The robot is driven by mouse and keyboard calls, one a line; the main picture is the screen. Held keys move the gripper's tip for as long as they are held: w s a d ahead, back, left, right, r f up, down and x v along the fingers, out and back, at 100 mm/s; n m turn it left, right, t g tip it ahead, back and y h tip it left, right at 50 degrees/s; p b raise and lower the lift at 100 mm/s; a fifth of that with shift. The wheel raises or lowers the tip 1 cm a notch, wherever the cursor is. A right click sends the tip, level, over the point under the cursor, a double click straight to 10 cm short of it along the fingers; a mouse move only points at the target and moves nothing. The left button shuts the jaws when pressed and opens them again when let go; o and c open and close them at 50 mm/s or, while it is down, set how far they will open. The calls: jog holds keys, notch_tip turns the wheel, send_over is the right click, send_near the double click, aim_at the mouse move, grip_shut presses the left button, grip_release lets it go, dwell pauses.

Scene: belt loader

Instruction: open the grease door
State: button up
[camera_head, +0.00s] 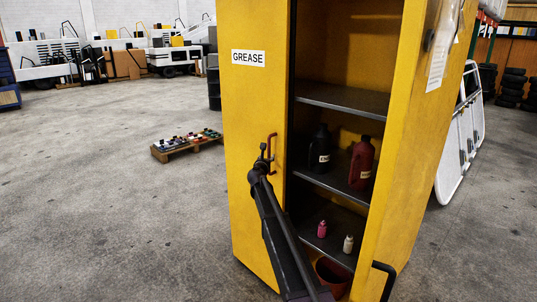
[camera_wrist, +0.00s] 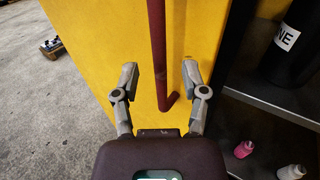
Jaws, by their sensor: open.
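The yellow grease door (camera_head: 250,105) is the left door of a tall cabinet and bears a white GREASE label (camera_head: 248,58). It looks shut, covering the cabinet's left side. Its dark red handle (camera_head: 273,140) is an upright bar near the door's right edge; it also shows in the wrist view (camera_wrist: 157,40). My gripper (camera_head: 264,153) is at the handle. In the wrist view my gripper (camera_wrist: 160,76) is open, with one finger on each side of the bar and a gap to each. The bar's lower bend shows between the fingers.
The cabinet's right side is open, showing dark shelves (camera_head: 345,100) with a black bottle (camera_head: 319,150), a red bottle (camera_head: 362,163) and small bottles. The open right door (camera_head: 415,130) stands out to the right.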

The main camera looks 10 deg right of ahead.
aim_at(269, 153)
jog(key=shift+x, duration=2.4)
